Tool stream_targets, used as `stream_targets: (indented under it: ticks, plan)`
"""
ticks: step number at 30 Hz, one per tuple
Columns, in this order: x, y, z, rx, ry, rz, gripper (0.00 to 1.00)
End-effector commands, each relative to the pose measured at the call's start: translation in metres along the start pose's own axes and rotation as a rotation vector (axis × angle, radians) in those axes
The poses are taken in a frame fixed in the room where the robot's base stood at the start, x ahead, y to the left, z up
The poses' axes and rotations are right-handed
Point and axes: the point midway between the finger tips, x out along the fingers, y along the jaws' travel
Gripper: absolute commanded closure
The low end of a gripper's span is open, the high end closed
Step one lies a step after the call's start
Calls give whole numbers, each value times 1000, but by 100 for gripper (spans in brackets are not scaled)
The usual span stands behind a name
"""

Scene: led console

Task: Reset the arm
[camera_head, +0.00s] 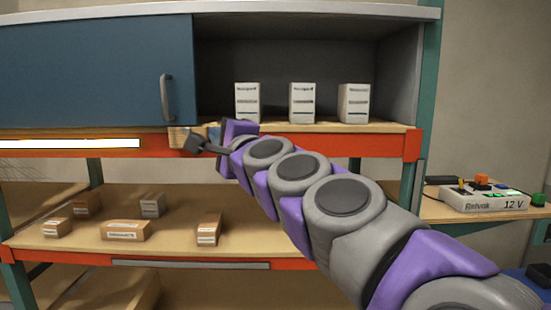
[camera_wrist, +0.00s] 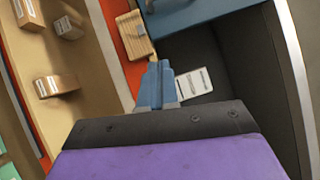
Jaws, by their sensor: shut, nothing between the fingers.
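My arm reaches from the lower right toward the upper shelf in the head view. My gripper (camera_wrist: 159,68) shows in the wrist view as two blue fingers pressed together, with nothing between them. In the head view the fingers are mostly hidden behind the purple wrist. The gripper is in front of the shelf's front edge, near the open part of the cabinet. The blue sliding door (camera_head: 85,70) covers the cabinet's left side, and its grey handle (camera_head: 167,98) is just above and left of the wrist.
Three white boxes (camera_head: 302,103) stand in the open upper compartment. Several brown cartons (camera_head: 126,230) lie on the lower shelf (camera_head: 170,225). A white 12 V console (camera_head: 484,203) with an orange knob (camera_head: 482,179) and green lights sits on the side table at right.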

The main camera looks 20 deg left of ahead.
Motion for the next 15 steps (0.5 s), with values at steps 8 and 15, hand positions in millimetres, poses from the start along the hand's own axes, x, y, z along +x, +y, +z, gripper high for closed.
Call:
stream_targets:
  ticks: [8,15]
  plan:
    - [-33,47,-4,-158,-50,109,100]
    - [-123,181,-24,-491,-170,446,100]
